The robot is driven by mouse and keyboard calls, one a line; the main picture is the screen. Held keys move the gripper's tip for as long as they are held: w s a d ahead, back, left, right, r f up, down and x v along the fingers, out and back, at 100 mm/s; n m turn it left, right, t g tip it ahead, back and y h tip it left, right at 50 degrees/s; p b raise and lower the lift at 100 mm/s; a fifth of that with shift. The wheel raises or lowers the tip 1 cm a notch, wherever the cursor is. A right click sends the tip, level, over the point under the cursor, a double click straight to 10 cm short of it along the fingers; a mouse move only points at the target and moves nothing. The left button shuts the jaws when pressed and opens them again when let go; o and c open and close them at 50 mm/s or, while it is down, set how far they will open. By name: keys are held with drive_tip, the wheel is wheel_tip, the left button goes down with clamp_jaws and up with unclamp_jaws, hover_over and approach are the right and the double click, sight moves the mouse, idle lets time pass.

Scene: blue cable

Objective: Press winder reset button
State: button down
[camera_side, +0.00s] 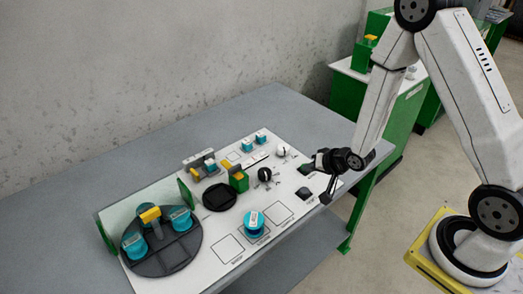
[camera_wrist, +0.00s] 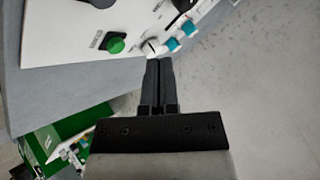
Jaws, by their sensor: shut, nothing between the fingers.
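A round green button (camera_wrist: 115,45) sits on the white panel (camera_wrist: 62,38) in the wrist view, with a small label beside it that is too small to read. In the side view a bit of green (camera_side: 306,169) shows at the panel's right end, partly hidden by my gripper. My gripper (camera_wrist: 158,62) is shut and empty, its tips close to a white knob (camera_wrist: 150,46) and to the right of the green button. In the side view my gripper (camera_side: 326,197) hangs at the panel's right end; its height above the panel is hard to tell.
Teal blocks (camera_wrist: 172,44) stand near the knob. In the side view a black dial (camera_side: 265,174), a teal-topped piece (camera_side: 254,222) and a dark round turntable (camera_side: 165,252) with teal spools sit on the panel. The grey table (camera_side: 130,150) is clear behind the panel.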

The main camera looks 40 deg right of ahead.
sight(306, 192)
drive_tip(key=shift+f, duration=3.25)
drive_tip(key=shift+f, duration=0.95)
idle(0.7)
drive_tip(key=shift+r, duration=0.2)
idle(0.3)
drive_tip(key=shift+r, duration=0.75)
drive_tip(key=shift+r, duration=0.1)
drive_tip(key=shift+r, duration=2.4)
drive_tip(key=shift+r, duration=0.1)
